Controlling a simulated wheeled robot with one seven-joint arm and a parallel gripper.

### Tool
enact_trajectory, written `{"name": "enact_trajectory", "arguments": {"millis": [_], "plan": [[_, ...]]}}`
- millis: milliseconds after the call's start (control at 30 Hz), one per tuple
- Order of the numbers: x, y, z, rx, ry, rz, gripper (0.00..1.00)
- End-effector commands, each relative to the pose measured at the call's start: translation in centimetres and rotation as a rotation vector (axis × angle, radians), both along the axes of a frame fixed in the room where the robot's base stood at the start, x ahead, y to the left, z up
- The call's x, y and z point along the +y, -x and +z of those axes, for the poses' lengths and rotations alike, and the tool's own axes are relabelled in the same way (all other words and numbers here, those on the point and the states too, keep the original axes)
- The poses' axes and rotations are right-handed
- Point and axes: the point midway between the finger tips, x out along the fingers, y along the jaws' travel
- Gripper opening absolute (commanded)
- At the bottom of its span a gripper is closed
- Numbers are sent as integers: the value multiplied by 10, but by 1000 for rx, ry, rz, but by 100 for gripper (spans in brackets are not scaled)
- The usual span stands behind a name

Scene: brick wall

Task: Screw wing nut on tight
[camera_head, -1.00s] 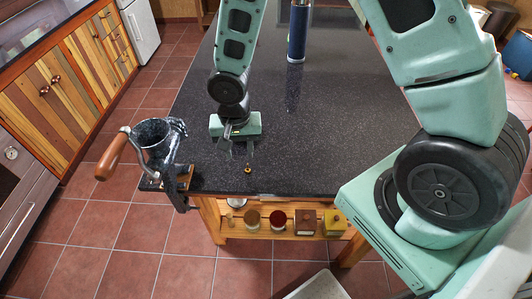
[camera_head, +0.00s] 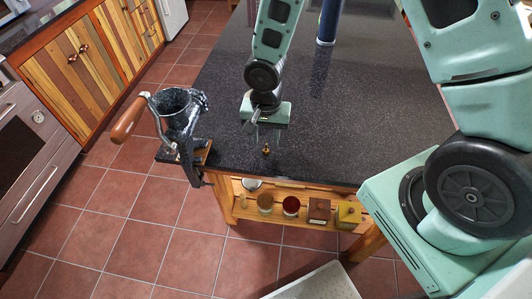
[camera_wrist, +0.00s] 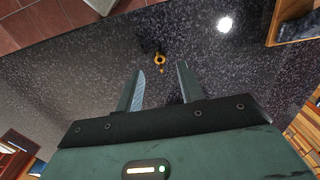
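A small brass-coloured piece, which looks like the wing nut (camera_head: 266,149), lies on the dark countertop near its front edge. It also shows in the wrist view (camera_wrist: 160,60), just beyond the fingertips and roughly midway between them. My gripper (camera_head: 266,134) is open and empty, close above the countertop and just behind the brass piece. Its two spread fingers show in the wrist view (camera_wrist: 160,70). A dark speckled grinder (camera_head: 180,112) with a crank and wooden handle (camera_head: 129,119) stands at the counter's left front corner. The crank's joint is too small to make out clearly.
The speckled countertop (camera_head: 340,110) is mostly clear. A dark blue cylinder (camera_head: 328,22) stands at the back. Below the front edge, a wooden shelf (camera_head: 280,219) holds several jars and small boxes. A pale flat object (camera_head: 315,284) is at the bottom.

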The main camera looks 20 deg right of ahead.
Motion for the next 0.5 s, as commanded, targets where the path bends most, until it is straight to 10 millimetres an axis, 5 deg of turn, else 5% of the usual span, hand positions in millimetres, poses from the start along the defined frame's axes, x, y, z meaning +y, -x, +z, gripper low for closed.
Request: {"name": "enact_trajectory", "arguments": {"millis": [500], "plan": [[0, 0, -36, 0, 0, -1, 38]]}}
